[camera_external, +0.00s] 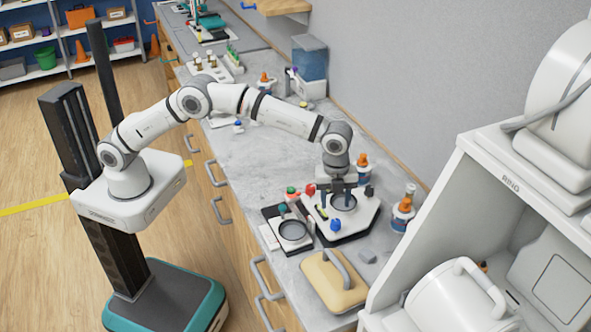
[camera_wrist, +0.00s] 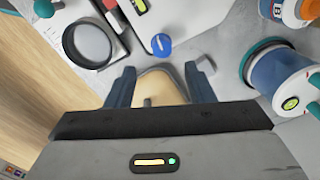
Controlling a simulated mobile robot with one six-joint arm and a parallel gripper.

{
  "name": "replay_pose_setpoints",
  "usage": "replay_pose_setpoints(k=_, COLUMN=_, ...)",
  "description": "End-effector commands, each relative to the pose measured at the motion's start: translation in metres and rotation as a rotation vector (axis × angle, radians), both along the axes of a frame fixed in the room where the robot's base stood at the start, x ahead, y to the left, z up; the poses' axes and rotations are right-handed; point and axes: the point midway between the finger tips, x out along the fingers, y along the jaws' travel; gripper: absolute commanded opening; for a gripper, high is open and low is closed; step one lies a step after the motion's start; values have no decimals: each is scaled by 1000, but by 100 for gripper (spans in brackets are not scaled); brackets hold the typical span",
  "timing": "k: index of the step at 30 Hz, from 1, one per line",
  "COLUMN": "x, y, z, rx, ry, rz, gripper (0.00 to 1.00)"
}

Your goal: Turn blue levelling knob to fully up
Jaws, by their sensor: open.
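The blue levelling knob (camera_external: 335,225) sits at the front corner of a white levelling plate (camera_external: 360,222) on the bench. In the wrist view the blue knob (camera_wrist: 161,47) shows a pale line across its top and lies just beyond the gap between my fingertips. My gripper (camera_external: 337,200) points down over the plate, its fingers behind the knob in the outside view. In the wrist view my gripper (camera_wrist: 160,72) is open with nothing between the fingers. I cannot tell its exact height above the plate.
A red knob (camera_external: 310,188) and a black knob (camera_external: 369,190) stand at other corners. A tan block with a grey handle (camera_external: 327,284) stands in front. Bottles (camera_external: 403,212) stand to the right.

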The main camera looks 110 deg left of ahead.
Motion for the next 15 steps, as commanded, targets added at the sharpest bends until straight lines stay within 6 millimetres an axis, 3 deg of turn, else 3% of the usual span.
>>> replay_pose_setpoints(k=5, x=4, y=1, z=-13, rx=-4, ry=6, rz=-7, gripper=48)
replay_pose_setpoints(k=15, x=5, y=2, z=-64, rx=-3, ry=6, rz=-6, gripper=48)
